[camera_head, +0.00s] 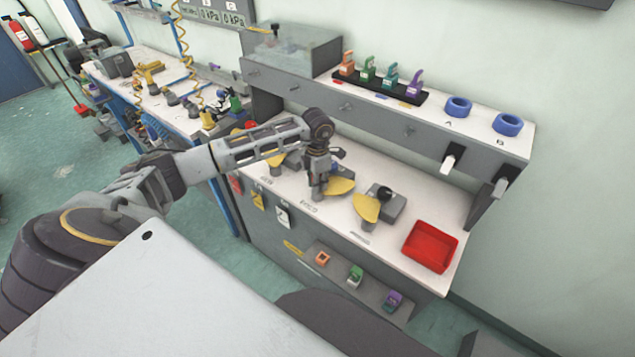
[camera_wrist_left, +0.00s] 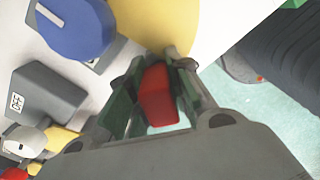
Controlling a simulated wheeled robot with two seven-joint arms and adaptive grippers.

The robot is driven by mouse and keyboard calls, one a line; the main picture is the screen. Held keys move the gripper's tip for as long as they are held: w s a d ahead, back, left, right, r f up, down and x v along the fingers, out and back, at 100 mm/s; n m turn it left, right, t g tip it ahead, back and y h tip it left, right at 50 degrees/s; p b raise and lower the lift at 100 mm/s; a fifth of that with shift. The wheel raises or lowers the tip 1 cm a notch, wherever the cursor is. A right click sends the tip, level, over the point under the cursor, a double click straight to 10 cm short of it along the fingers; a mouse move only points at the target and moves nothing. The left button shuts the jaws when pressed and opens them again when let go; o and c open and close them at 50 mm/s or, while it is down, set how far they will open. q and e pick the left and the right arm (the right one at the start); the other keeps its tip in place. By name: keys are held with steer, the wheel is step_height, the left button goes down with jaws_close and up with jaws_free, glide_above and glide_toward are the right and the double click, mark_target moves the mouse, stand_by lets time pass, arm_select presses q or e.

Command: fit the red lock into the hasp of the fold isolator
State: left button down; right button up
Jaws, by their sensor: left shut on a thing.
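My left gripper (camera_head: 318,190) is over the middle of the bench, pointing down beside an isolator with a yellow plate (camera_head: 341,187). In the left wrist view, my left gripper (camera_wrist_left: 155,95) is shut on the red lock (camera_wrist_left: 158,95), which sits between its green fingers. The lock is hidden in the head view. A blue knob (camera_wrist_left: 75,27) and a yellow plate (camera_wrist_left: 150,22) lie just beyond the fingers; lock and plate look close, but I cannot tell whether they touch. The hasp is not clearly visible, and the station labels are too small to read. My right gripper is not in view.
Another isolator with a yellow plate (camera_head: 367,208) stands to the right, then a red tray (camera_head: 431,246). A shelf above holds a black rack (camera_head: 380,84) of coloured locks and blue rings (camera_head: 458,107). A low ledge holds more small locks (camera_head: 355,275).

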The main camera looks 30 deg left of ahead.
arm_select(q)
steer(key=shift+s+f, duration=0.1)
steer(key=shift+f, duration=0.05)
steer(key=c, duration=1.2)
jaws_free()
steer(key=shift+f, duration=0.1)
steer(key=shift+c, duration=0.2)
steer(key=shift+r, duration=0.3)
